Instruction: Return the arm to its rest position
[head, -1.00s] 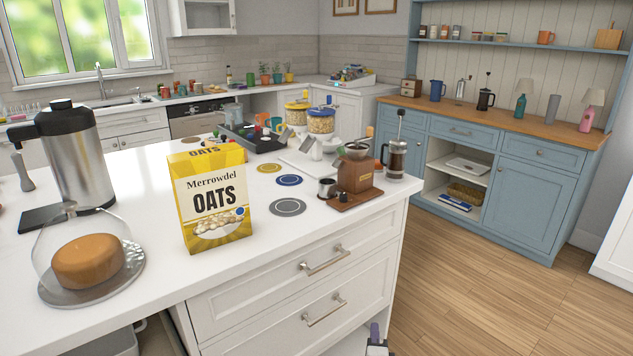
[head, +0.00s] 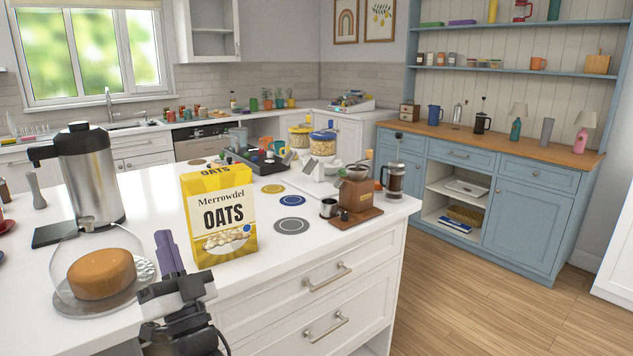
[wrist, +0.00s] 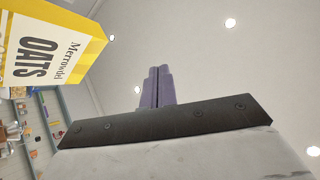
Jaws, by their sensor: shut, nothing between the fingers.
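My gripper (head: 166,250) shows at the bottom of the head view, pointing up, in front of the white counter's near edge. Its purple fingers are pressed together with nothing between them. In the wrist view the fingers (wrist: 155,88) also lie together, against the ceiling. The yellow Merrowdel oats box (head: 218,222) stands upright on the counter, just right of and behind my gripper. The box also fills the upper left of the wrist view (wrist: 45,45). The gripper and box look apart.
A glass dome over a brown cake (head: 102,274) stands left of my gripper. A steel jug (head: 90,175) is behind it. A wooden coffee grinder (head: 355,193) and a French press (head: 393,181) stand at the counter's right. Drawer handles (head: 328,277) project below. Floor (head: 480,300) to the right is clear.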

